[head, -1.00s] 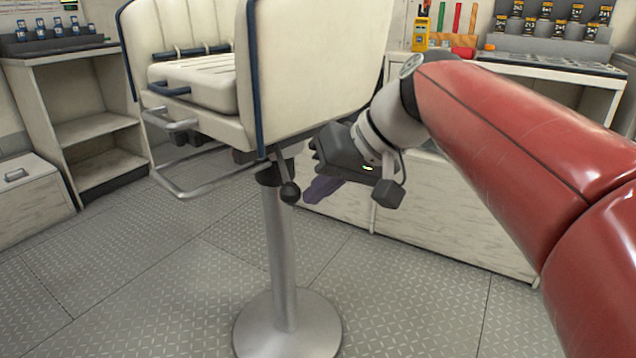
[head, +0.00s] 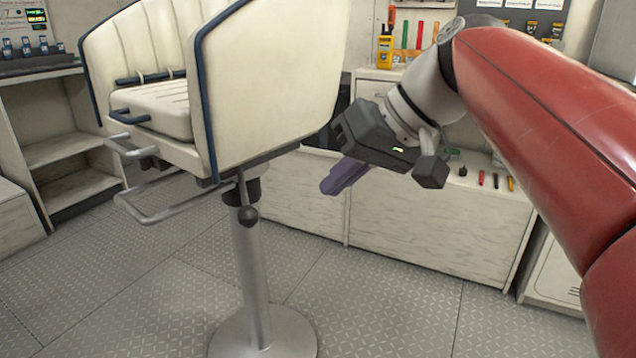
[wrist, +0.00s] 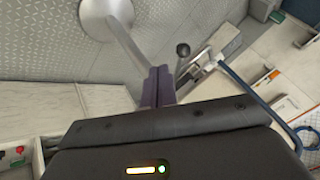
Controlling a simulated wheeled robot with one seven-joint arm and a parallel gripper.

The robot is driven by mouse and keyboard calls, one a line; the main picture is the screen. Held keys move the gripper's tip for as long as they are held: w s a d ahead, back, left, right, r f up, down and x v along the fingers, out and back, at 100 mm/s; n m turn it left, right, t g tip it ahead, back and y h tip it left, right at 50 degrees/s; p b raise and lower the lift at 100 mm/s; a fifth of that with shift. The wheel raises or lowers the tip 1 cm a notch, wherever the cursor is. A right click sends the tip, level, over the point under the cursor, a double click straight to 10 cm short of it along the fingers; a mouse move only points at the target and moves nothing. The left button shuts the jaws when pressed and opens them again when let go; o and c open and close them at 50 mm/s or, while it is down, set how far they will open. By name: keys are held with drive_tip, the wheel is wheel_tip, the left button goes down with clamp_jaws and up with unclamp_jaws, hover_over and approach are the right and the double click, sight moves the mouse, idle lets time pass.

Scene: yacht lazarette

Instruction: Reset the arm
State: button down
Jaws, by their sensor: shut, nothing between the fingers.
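My red arm reaches in from the right in the head view, and my gripper (head: 344,177) hangs in front of the white cabinet, to the right of the helm chair (head: 262,85). Its purple fingers are closed together with nothing between them. In the wrist view the shut fingers (wrist: 157,84) point up the picture toward the chair's post. The chair's pedestal (head: 252,270) stands on the floor left of my gripper. The fingers look apart from the chair and the cabinet.
A white workbench (head: 425,215) runs behind my gripper, with small coloured tools (head: 495,181) on it and a yellow device (head: 385,50) further back. Open shelves (head: 65,150) stand at the left. The tread-plate floor (head: 400,300) at front is clear.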

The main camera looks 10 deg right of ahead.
idle(0.3)
drive_tip(key=s+d+f+m+h+p, duration=0.1)
drive_tip(key=s+d+f+h+p, duration=0.2)
drive_tip(key=f, duration=0.4)
drive_tip(key=s+d+f+m+t+h+p, duration=0.1)
drive_tip(key=s+d+f+m+h+p, duration=0.1)
drive_tip(key=s+f+h+p, duration=0.2)
drive_tip(key=s+f+p, duration=0.1)
drive_tip(key=s+f, duration=0.2)
drive_tip(key=f, duration=0.1)
drive_tip(key=shift+s+d+t, duration=0.3)
drive_tip(key=shift+s+d, duration=0.05)
drive_tip(key=shift+d, duration=0.05)
